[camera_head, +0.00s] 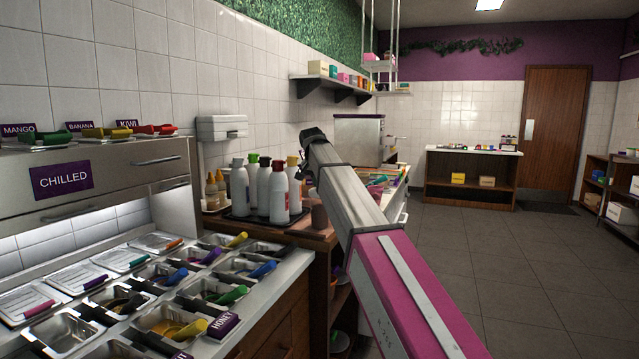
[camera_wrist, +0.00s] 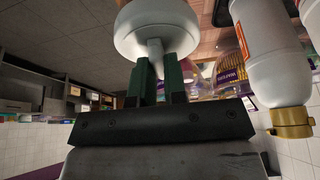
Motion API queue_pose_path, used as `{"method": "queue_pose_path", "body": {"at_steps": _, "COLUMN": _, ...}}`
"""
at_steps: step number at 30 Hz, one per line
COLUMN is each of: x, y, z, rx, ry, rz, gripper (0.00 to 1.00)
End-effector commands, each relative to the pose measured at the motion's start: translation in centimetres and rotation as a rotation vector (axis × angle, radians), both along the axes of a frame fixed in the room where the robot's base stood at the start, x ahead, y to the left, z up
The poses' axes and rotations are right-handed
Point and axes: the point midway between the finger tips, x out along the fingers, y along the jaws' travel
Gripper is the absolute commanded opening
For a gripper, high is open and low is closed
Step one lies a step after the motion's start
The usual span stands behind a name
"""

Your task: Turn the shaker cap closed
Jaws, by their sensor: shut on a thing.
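In the wrist view a white rounded container, which I take for the shaker (camera_wrist: 157,20), shows inverted at the top. Its narrow white end, apparently the cap (camera_wrist: 156,50), points down toward my gripper (camera_wrist: 161,84). The two green fingers are shut on this narrow end, one on each side. How far the cap is turned cannot be told. In the head view my arm's far end (camera_head: 313,136) reaches the group of bottles; the fingers and the gripped shaker cannot be made out there.
A white bottle with a gold cap (camera_wrist: 290,122) stands close right of my gripper in the wrist view. Several white bottles (camera_head: 265,190) crowd a dark tray (camera_head: 238,220) in the head view. Topping bins (camera_head: 150,270) fill the near-left counter. Open floor (camera_head: 500,260) lies right.

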Motion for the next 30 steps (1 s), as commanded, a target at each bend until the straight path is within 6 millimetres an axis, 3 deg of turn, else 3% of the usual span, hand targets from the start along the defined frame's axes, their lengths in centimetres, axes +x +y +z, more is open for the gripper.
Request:
{"method": "queue_pose_path", "body": {"at_steps": 6, "x": -0.1, "y": 0.0, "z": -0.1, "rx": 0.000, "ry": 0.002, "rz": 0.001, "gripper": 0.00}}
{"method": "queue_pose_path", "body": {"at_steps": 9, "x": -0.1, "y": 0.0, "z": -0.1, "rx": 0.000, "ry": 0.002, "rz": 0.001, "gripper": 0.38}}
{"method": "queue_pose_path", "body": {"at_steps": 20, "x": -0.1, "y": 0.1, "z": 0.3, "rx": 0.001, "ry": 0.001, "rz": 0.001, "gripper": 0.38}}
{"method": "queue_pose_path", "body": {"at_steps": 30, "x": -2.1, "y": 0.9, "z": 5.4, "rx": 0.001, "ry": -0.001, "rz": 0.003, "gripper": 0.38}}
